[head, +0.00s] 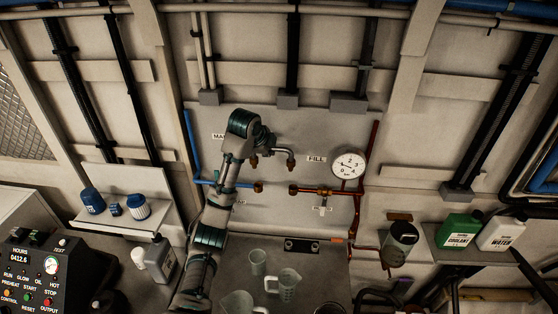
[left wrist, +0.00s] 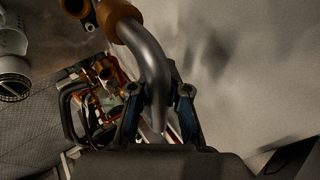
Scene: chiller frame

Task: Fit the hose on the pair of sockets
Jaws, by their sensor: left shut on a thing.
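The hose (head: 281,150) is a short grey bent tube with brass-coloured end fittings, both hanging downward in the head view. My left gripper (head: 268,147) is shut on its grey middle; the left wrist view shows the hose (left wrist: 150,55) between the two fingers (left wrist: 158,110). The pair of sockets is brass: the left socket (head: 258,188) ends a blue pipe, and the right socket (head: 294,189) ends a copper-red pipe. In the head view the hose ends appear a little above the sockets, apart from them. Their distance in depth cannot be told. My right gripper is not in view.
A pressure gauge (head: 349,165) and a FILL label (head: 316,159) are right of the hose on the panel. Clear jugs (head: 284,284) stand on the bench below. A control box (head: 38,270) is at lower left; green and white jugs (head: 459,229) stand at right.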

